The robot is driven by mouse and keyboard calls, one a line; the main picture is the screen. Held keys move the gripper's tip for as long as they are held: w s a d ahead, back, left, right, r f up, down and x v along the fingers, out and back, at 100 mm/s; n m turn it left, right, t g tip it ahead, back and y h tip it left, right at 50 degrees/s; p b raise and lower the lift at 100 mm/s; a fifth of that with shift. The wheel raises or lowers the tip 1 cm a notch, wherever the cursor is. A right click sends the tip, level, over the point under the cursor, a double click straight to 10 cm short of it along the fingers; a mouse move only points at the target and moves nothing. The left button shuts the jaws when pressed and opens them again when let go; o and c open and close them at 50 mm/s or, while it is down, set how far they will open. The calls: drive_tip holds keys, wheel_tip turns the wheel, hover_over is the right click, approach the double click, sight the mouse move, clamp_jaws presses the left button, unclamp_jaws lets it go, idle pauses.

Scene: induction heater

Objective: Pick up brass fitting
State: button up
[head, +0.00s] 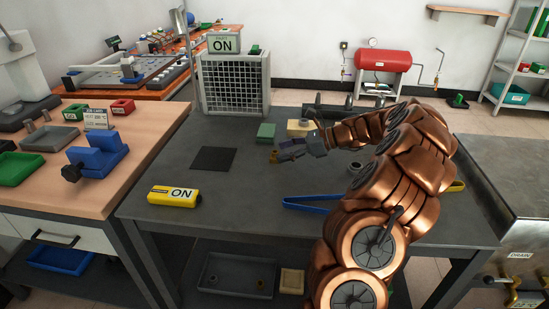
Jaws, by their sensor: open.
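A small brass-coloured piece (273,157), which looks like the brass fitting, shows at the tips of my gripper (281,152). My gripper is open above the dark grey table (240,205), with its fingers pointing left. The piece is very small here, and I cannot tell whether it lies between the fingers or just beyond them, nor whether they touch it. My arm comes in from the lower right and covers part of the table's right side.
A green block (266,131) and a cream block (297,131) stand just behind my gripper. A caged unit (236,85) stands at the back. The front middle is clear.

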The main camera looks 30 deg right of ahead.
sight(275, 151)
drive_tip(key=x, duration=0.3)
drive_tip(key=shift+a+f, duration=0.2)
drive_tip(key=shift+f, duration=0.05)
drive_tip(key=shift+c, duration=0.2)
clamp_jaws()
